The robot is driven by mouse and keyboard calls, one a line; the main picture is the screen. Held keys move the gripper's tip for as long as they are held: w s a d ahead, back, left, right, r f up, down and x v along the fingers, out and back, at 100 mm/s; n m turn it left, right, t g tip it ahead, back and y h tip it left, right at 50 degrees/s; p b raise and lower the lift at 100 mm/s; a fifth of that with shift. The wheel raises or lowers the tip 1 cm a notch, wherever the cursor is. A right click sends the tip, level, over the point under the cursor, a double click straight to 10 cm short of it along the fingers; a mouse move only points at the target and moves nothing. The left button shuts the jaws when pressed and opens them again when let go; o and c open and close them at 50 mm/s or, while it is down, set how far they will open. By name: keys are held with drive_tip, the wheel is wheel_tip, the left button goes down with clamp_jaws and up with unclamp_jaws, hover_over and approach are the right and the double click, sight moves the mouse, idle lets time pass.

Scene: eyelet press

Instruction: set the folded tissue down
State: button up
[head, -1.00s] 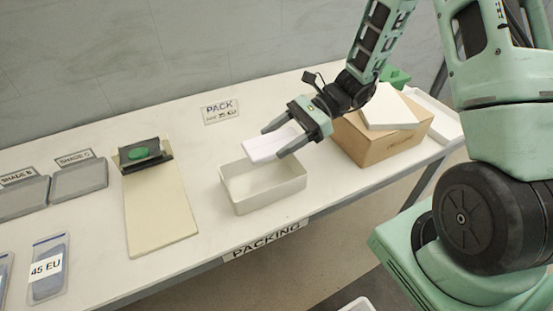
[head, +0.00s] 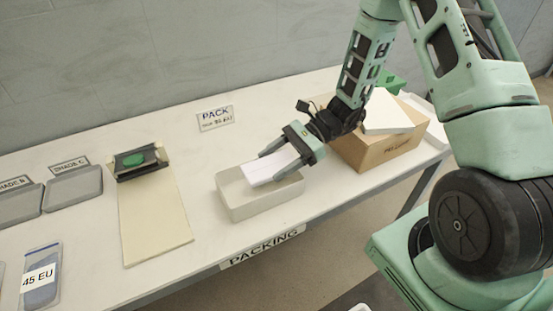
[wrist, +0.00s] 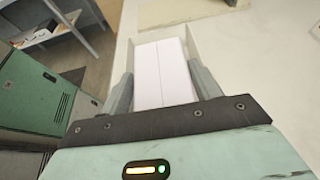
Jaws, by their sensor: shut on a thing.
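The folded tissue (head: 270,168) is a white, flat block, tilted, with its lower left end inside the open box. My gripper (head: 274,164) is shut on it, one finger along each side. In the wrist view the tissue (wrist: 163,75) lies between the two fingers (wrist: 162,88), with a crease line along its length. The open off-white box (head: 262,206) stands on the white table below the tissue. Whether the tissue touches the box floor cannot be told.
A cardboard box (head: 380,150) with a white slab on top stands right of my gripper. A cream board (head: 155,220) with a dark clamp and green piece lies to the left. A PACK sign (head: 215,118) stands behind. Bare table lies between board and box.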

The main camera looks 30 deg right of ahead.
drive_tip(key=shift+f, duration=0.15)
drive_tip(key=o, duration=0.9)
